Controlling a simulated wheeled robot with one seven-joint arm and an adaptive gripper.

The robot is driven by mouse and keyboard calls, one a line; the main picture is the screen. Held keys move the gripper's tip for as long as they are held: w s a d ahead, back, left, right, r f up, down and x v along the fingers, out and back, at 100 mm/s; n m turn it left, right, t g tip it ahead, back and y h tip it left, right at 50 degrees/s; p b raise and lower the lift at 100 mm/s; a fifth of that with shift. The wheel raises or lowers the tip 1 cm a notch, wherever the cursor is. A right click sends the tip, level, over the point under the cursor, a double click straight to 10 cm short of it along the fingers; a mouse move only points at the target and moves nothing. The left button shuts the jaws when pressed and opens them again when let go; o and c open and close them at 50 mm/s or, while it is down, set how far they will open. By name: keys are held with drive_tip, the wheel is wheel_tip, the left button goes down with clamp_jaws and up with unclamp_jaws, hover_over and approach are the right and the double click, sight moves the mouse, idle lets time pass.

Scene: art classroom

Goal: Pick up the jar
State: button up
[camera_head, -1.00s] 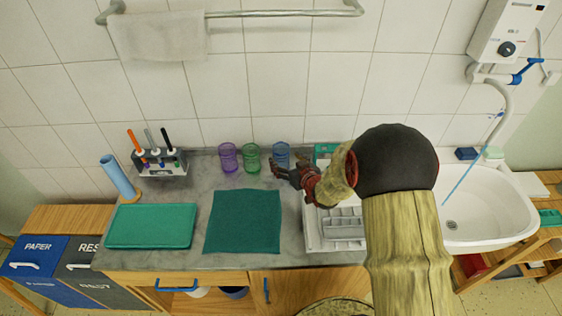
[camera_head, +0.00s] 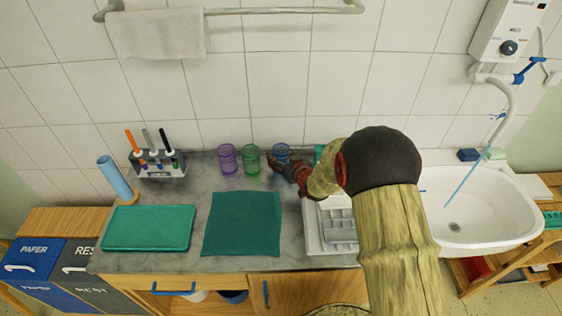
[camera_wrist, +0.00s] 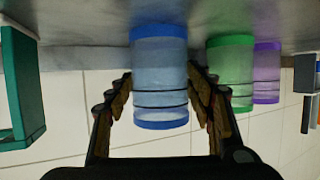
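Three ribbed see-through jars stand in a row on the grey counter by the tiled wall: purple (camera_head: 227,158), green (camera_head: 250,159) and blue (camera_head: 281,152). My gripper (camera_head: 277,165) is at the blue jar and hides its lower part in the head view. In the wrist view, which is upside down, the blue jar (camera_wrist: 160,85) fills the middle between the fingers of my open gripper (camera_wrist: 160,78). A finger lies on each side, close to its wall; I cannot make out firm contact. The green jar (camera_wrist: 231,72) and purple jar (camera_wrist: 266,75) stand beside the right finger.
A teal mat (camera_head: 243,222) and a teal tray (camera_head: 148,228) lie on the counter's front. A pen holder (camera_head: 158,164) and a blue roll (camera_head: 114,178) stand left. A white drying rack (camera_head: 318,236) and sink (camera_head: 478,228) are right, partly behind my arm.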

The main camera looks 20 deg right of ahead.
drive_tip(key=c, duration=0.8)
drive_tip(key=shift+o, duration=0.2)
